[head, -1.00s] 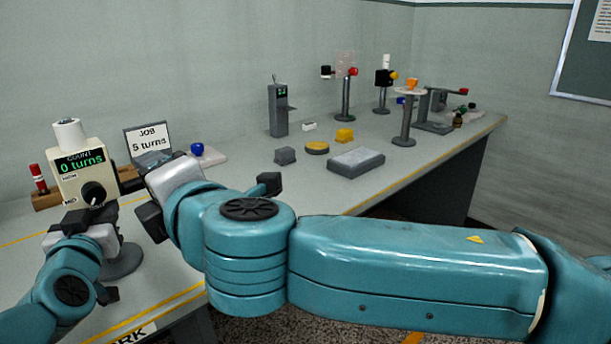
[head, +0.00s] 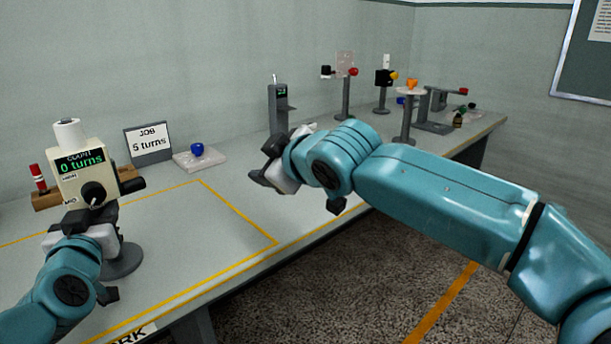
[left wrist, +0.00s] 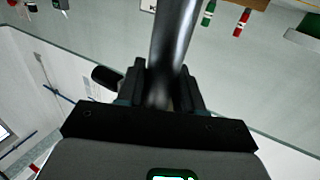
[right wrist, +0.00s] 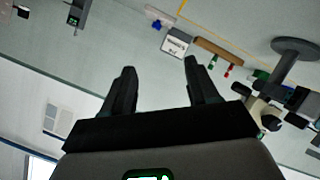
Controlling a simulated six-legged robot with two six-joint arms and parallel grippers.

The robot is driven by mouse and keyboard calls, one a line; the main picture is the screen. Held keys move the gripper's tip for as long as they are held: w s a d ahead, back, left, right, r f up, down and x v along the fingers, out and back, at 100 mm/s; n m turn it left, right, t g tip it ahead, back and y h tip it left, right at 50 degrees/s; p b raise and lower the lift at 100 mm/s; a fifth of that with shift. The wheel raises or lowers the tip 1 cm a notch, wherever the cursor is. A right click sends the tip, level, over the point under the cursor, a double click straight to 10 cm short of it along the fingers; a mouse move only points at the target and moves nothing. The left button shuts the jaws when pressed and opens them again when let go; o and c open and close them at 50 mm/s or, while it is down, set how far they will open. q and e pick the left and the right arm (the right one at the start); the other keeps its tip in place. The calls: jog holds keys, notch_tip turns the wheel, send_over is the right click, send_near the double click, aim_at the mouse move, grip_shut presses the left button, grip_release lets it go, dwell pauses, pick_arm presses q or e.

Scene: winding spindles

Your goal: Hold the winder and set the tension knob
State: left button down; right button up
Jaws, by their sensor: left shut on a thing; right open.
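The winder (head: 82,172) is a cream box with a green "0 turns" display and a white spool on top, upright at the left of the table. Its black tension knob (head: 92,193) is on the front; the setting is too small to read surely. My left gripper (head: 88,217) is shut on the winder's grey post, above its round base (head: 122,262). In the left wrist view the post (left wrist: 175,40) stands between the fingers. My right gripper (head: 262,165) is open and empty, well right of the winder. The right wrist view shows the winder's base (right wrist: 297,47) off to the right.
A "JOB 5 turns" sign (head: 149,140) and a white pad with a blue piece (head: 197,149) stand behind. A grey device (head: 278,108) and several stands (head: 405,120) are further right. My right arm covers part of the table. The yellow-marked middle is clear.

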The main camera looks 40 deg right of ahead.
jog(key=d+f+m+g+h, duration=0.1)
jog(key=d+f+m, duration=0.1)
jog(key=d+f, duration=0.3)
jog(key=d, duration=0.3)
jog(key=shift+s+f+g, duration=0.15)
jog(key=shift+s+g, duration=0.05)
jog(key=shift+g, duration=0.1)
jog(key=n+t+y, duration=0.4)
jog(key=n+t, duration=0.2)
jog(key=n, duration=2.5)
send_near(95, 194)
jog(key=w, duration=0.9)
jog(key=shift+a, duration=0.3)
jog(key=shift+m, duration=0.3)
jog(key=c, duration=1)
